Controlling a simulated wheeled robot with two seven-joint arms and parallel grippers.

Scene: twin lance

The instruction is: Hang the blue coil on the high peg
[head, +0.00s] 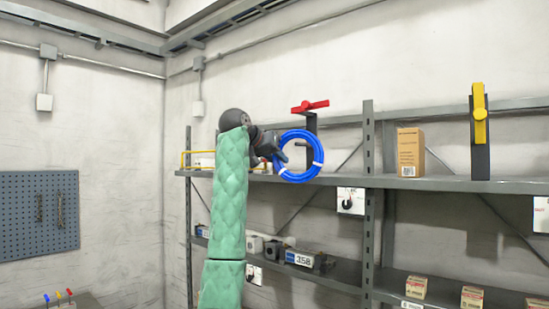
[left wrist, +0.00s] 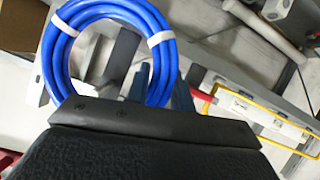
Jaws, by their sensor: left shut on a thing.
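The blue coil (head: 318,158) is a ring of hose with white bands. My left gripper (head: 277,154) is shut on its left side and holds it upright in front of the upper shelf. A red peg (head: 310,106) on a dark post stands just above and behind the coil. A yellow peg (head: 480,114) on a dark post stands at the far right of the upper shelf. My right gripper is not in view.
The upper shelf (head: 430,183) carries a cardboard box (head: 410,152) between the two posts. A shelf upright (head: 368,220) is right of the coil. Lower shelves hold several small boxes.

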